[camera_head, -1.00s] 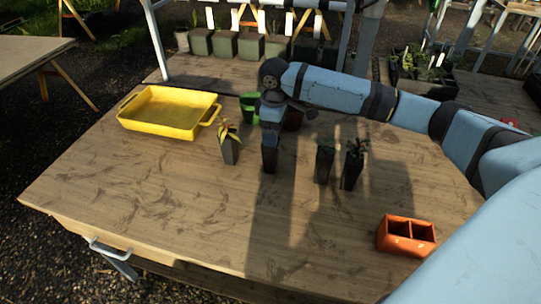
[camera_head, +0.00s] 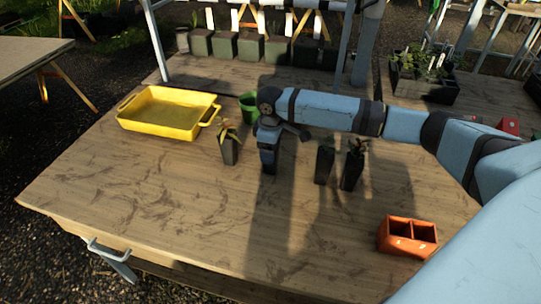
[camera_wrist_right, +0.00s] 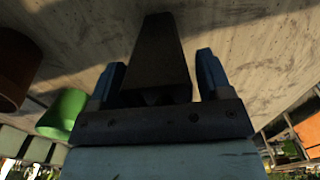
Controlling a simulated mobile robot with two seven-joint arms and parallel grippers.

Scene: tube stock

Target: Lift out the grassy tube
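My right gripper (camera_head: 268,146) points down over a dark tube (camera_head: 269,166) in the middle of the table. Any plant in this tube is hidden under the gripper. A dark tube with yellow and reddish leaves (camera_head: 230,152) stands to its left. To the right stand a tube with low dark green growth (camera_head: 324,165) and one with reddish-green leaves (camera_head: 350,172). My left gripper is not in view.
A yellow tray (camera_head: 165,130) lies at the back left. A green pot (camera_head: 248,105) stands behind the gripper; a brown pot (camera_wrist_right: 14,65) shows in the wrist view. An orange divided box (camera_head: 405,251) stands at the front right. The front and left tabletop is clear.

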